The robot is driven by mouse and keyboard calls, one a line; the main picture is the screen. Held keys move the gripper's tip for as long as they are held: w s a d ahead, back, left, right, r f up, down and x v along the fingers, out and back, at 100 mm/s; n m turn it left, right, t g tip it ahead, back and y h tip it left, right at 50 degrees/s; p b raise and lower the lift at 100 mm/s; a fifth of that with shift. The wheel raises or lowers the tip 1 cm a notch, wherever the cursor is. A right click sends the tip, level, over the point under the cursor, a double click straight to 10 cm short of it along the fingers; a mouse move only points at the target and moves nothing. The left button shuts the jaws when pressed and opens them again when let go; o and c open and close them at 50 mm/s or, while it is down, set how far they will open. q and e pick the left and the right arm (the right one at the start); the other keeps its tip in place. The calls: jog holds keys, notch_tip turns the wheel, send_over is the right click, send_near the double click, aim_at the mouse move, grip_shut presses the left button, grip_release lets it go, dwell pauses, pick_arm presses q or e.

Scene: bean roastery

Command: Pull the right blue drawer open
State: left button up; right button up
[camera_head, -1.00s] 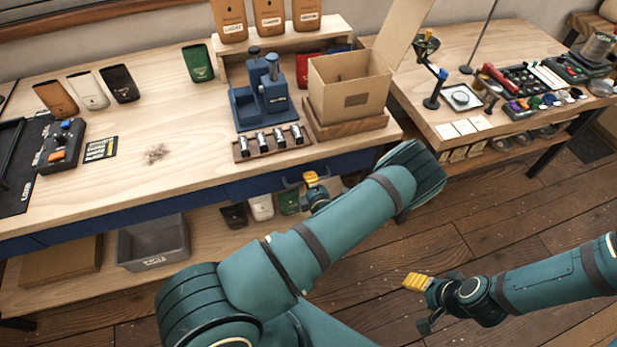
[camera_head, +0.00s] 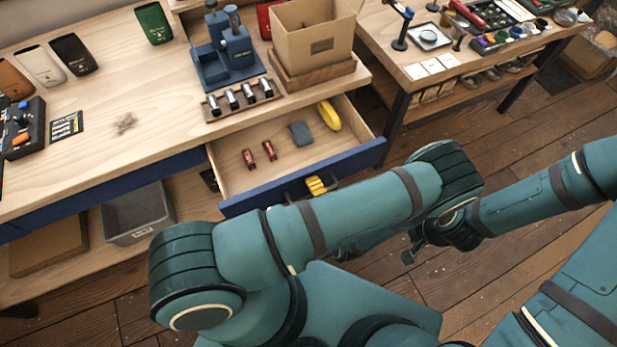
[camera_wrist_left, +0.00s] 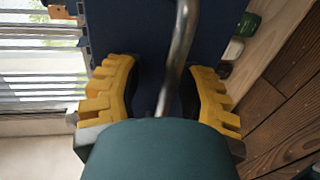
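The right blue drawer (camera_head: 350,163) stands well out from under the bench in the head view, its inside showing. Its metal bar handle (camera_wrist_left: 181,50) runs between the yellow fingers of my left gripper (camera_wrist_left: 160,85) in the left wrist view. Those fingers are apart, with blue drawer front visible on both sides of the bar. In the head view one yellow fingertip of my left gripper (camera_head: 317,186) shows at the drawer front; my left arm hides the rest. My right gripper (camera_head: 412,252) is mostly hidden behind my left arm, and its fingers do not show.
Inside the drawer lie two small red items (camera_head: 259,154), a grey-blue block (camera_head: 301,133) and a yellow item (camera_head: 329,116). A grey bin (camera_head: 137,213) stands on the lower shelf. A cardboard box (camera_head: 312,40) stands on the bench above. Wooden floor lies clear to the right.

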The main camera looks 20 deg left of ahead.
aim_at(311, 174)
pick_arm(q)
jog(key=shift+w+a+r, duration=0.1)
jog(key=shift+r, duration=0.25)
jog(key=o, duration=0.5)
jog(key=r, duration=0.4)
jog(key=shift+w+a+r, duration=0.15)
jog(key=shift+w+r, duration=0.05)
jog(key=r, duration=0.3)
jog(key=shift+s+r, duration=0.25)
jog(key=shift+r, duration=0.15)
jog(key=c, duration=0.5)
jog(key=shift+r, duration=0.5)
